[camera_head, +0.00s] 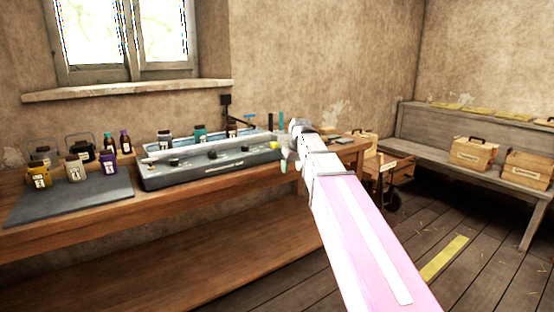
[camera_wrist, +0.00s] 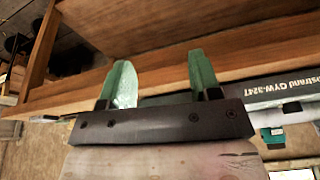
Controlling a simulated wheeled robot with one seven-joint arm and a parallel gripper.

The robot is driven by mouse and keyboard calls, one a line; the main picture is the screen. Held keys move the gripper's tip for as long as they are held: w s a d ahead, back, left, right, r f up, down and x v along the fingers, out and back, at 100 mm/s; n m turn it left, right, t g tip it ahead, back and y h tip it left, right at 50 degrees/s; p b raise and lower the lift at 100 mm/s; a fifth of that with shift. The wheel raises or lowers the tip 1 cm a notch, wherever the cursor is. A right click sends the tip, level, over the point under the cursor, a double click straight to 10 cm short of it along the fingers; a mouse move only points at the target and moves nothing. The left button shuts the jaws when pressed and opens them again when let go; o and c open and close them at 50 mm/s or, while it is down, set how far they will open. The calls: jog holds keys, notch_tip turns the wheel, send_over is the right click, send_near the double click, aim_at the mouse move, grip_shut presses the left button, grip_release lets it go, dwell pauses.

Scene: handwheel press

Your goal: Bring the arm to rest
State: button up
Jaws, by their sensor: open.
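My arm reaches from the lower right of the head view toward the right end of the wooden workbench (camera_head: 60,235). My gripper (camera_head: 286,158) is small there, beside the right end of the grey machine (camera_head: 215,163). In the wrist view my gripper (camera_wrist: 160,84) shows two green fingers set wide apart with nothing between them. The bench edge (camera_wrist: 150,90) lies behind the fingers. The arm hides part of the bench's right end.
Several jars (camera_head: 76,168) stand on a dark mat (camera_head: 100,200) at the bench's left. Wooden boxes (camera_head: 473,153) stand on a bench along the right wall. A small wooden cart (camera_head: 395,172) stands past the arm. A yellow strip (camera_head: 444,259) marks the mostly clear floor.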

jog(key=s+d+f+m+g, duration=0.1)
jog(key=s+d+f, duration=0.3)
jog(key=s+f, duration=0.3)
jog(key=s+d+f+m+g+h, duration=0.1)
jog(key=s+d+f, duration=0.3)
jog(key=s+f, duration=0.4)
jog(key=s+d+f+m+g, duration=0.1)
jog(key=s+d+f+m, duration=0.2)
jog(key=f, duration=1.5)
jog(key=s+d, duration=0.2)
jog(key=s, duration=0.3)
jog(key=shift+h, duration=0.4)
jog(key=shift+f, duration=0.1)
